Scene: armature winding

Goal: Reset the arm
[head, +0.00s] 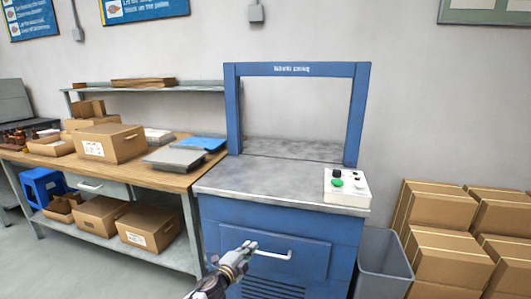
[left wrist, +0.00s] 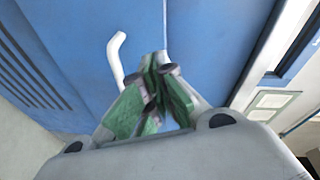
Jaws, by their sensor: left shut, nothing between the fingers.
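My left gripper (head: 246,249) is low in front of the blue machine (head: 224,219), near the left end of the white handle (head: 275,254) on its front. In the left wrist view the left gripper (left wrist: 158,62) is shut with its green-padded fingertips together and nothing between them. The handle (left wrist: 115,58) shows just left of the fingers there; I cannot tell whether they touch it. The machine has a blue frame (head: 233,110) standing over its grey metal top (head: 270,185). My right gripper is not in view.
A control box (head: 346,198) with a green button sits on the machine's right front corner. A grey bin (head: 383,265) and stacked cartons (head: 450,235) stand to the right. A wooden workbench (head: 168,184) with boxes stands to the left. Open floor (head: 95,270) lies front left.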

